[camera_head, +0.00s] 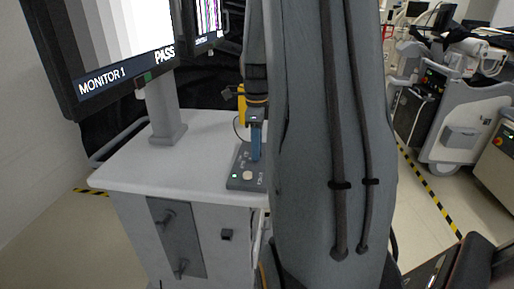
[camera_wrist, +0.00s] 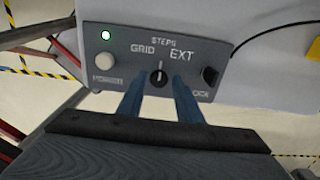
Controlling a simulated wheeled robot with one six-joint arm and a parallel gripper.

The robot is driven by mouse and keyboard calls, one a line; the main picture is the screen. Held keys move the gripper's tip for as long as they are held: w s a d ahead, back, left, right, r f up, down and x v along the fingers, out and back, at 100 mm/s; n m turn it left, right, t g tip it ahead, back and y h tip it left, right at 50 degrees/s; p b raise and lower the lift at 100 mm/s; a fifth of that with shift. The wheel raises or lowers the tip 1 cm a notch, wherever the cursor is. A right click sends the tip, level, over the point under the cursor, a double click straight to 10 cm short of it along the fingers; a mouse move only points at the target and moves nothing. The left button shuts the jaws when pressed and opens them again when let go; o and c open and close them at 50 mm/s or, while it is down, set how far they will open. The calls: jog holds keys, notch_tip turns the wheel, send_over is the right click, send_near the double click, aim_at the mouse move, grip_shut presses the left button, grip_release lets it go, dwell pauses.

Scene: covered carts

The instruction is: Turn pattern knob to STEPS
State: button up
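A grey control box (camera_head: 238,184) sits on the white cart top. It also shows in the wrist view (camera_wrist: 220,58), with labels GRID, STEPS and EXT around a black pattern knob (camera_wrist: 158,77). The knob's white pointer line stands upright, toward STEPS. My gripper (camera_wrist: 158,88) has its two blue fingers apart, one on each side of the knob, with gaps visible between. In the head view my gripper (camera_head: 255,142) reaches down over the box, and the knob is hidden or too small to make out.
Monitor 1 (camera_head: 120,50) shows grey vertical steps and the word PASS. A second monitor (camera_head: 205,22) shows coloured stripes. The box also has a lit green light (camera_wrist: 106,35), a pale button (camera_wrist: 104,61) and a black side knob (camera_wrist: 210,75). The cart top (camera_head: 150,165) is clear on the left.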

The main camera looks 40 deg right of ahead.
jog(key=shift+o, duration=0.7)
jog(key=shift+r+b, duration=0.85)
jog(key=shift+r, duration=3)
